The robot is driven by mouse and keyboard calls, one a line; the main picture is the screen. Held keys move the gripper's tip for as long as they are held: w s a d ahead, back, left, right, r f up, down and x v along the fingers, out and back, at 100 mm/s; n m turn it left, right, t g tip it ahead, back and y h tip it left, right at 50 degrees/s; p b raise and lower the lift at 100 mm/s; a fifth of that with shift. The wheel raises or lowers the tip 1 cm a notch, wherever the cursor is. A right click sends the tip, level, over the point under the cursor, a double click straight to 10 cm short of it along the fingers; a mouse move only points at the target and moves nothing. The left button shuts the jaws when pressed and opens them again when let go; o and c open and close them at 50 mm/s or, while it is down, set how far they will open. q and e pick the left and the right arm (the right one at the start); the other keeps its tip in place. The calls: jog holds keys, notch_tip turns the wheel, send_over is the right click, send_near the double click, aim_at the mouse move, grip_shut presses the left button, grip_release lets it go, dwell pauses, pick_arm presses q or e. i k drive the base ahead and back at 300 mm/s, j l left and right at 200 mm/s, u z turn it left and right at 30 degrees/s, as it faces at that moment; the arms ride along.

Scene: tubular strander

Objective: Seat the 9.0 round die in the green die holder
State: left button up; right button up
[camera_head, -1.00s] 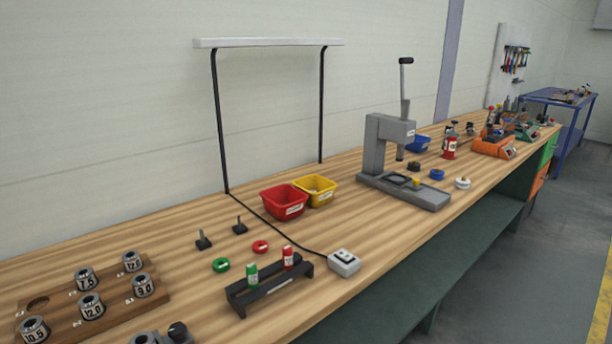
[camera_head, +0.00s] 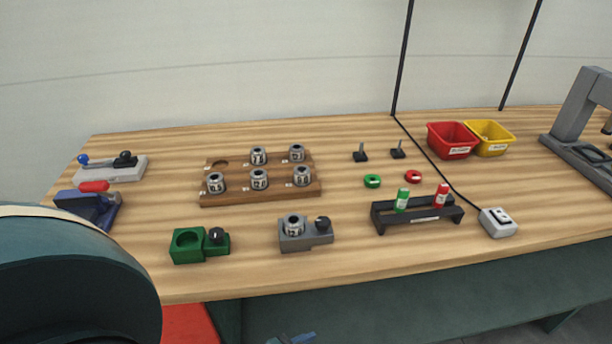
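The green die holder (camera_head: 188,247) stands near the front edge of the bench, left of centre. Its round seat is empty, and a dark knob is on its right side. A wooden die rack (camera_head: 240,196) behind it holds several round metal dies. The 9.0 die (camera_head: 301,176) appears to be the front right one; its label is small now but read 9.0 in the earlier view. A grey holder (camera_head: 319,239) to the right of the green one has a die (camera_head: 294,226) in it. Neither gripper can be made out.
A black stand (camera_head: 392,222) with a green and a red cylinder is to the right, beside a white switch box (camera_head: 498,222). Red (camera_head: 449,140) and yellow bins are at the back right. Clamp-like tools (camera_head: 110,170) are at the left. Bare bench lies between rack and holders.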

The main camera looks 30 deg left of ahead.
aim_at(189, 246)
jog(key=u, duration=1.85)
